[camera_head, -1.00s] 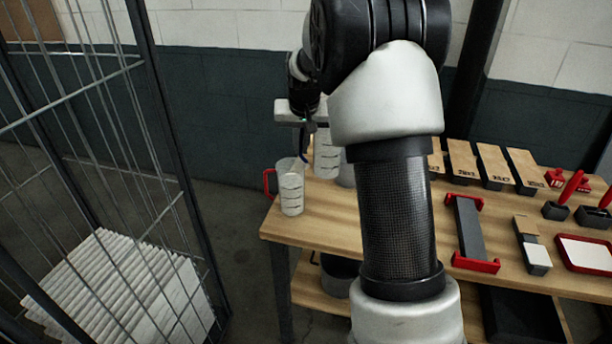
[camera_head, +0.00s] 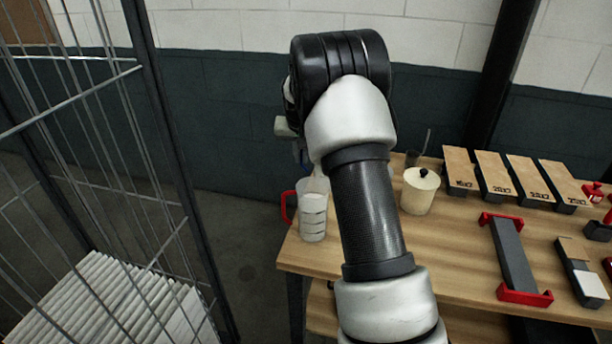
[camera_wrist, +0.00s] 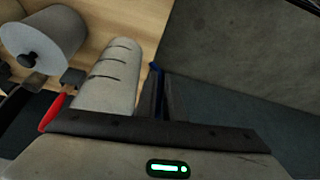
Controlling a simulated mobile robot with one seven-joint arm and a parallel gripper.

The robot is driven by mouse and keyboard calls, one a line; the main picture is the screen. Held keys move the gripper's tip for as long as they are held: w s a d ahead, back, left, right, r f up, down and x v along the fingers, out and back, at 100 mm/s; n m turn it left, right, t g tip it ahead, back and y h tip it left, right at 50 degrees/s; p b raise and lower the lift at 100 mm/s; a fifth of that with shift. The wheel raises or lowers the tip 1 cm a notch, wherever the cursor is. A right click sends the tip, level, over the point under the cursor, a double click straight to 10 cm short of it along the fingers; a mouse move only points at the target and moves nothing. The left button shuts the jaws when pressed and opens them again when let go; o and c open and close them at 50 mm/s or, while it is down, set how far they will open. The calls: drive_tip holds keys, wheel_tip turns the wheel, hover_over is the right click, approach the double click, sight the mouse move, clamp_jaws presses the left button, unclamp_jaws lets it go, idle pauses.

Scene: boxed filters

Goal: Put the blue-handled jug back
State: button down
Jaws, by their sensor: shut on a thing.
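The blue-handled jug is mostly hidden behind my arm and the red-handled jug in the head view; its blue handle (camera_head: 301,156) shows just under my wrist. In the wrist view a pale jug with dark marks (camera_wrist: 108,82) lies beside my fingers, with a blue handle (camera_wrist: 156,70) at its right. My gripper (camera_wrist: 160,98) is shut on that handle. Whether the jug's base touches the bench cannot be seen. The red-handled jug (camera_head: 313,218) stands upright at the bench's left end.
A white lidded pot (camera_head: 419,192) stands on the wooden bench (camera_head: 450,255), right of my arm. Several wood-topped blocks (camera_head: 497,176) line its back. A grey bar with red ends (camera_head: 513,254) lies further right. A wire cage (camera_head: 165,150) with white filters (camera_head: 110,300) stands left.

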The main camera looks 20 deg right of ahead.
drive_tip(key=shift+f, duration=2.65)
drive_tip(key=shift+f, duration=0.15)
drive_tip(key=c, duration=1.9)
unclamp_jaws()
drive_tip(key=shift+o, duration=0.2)
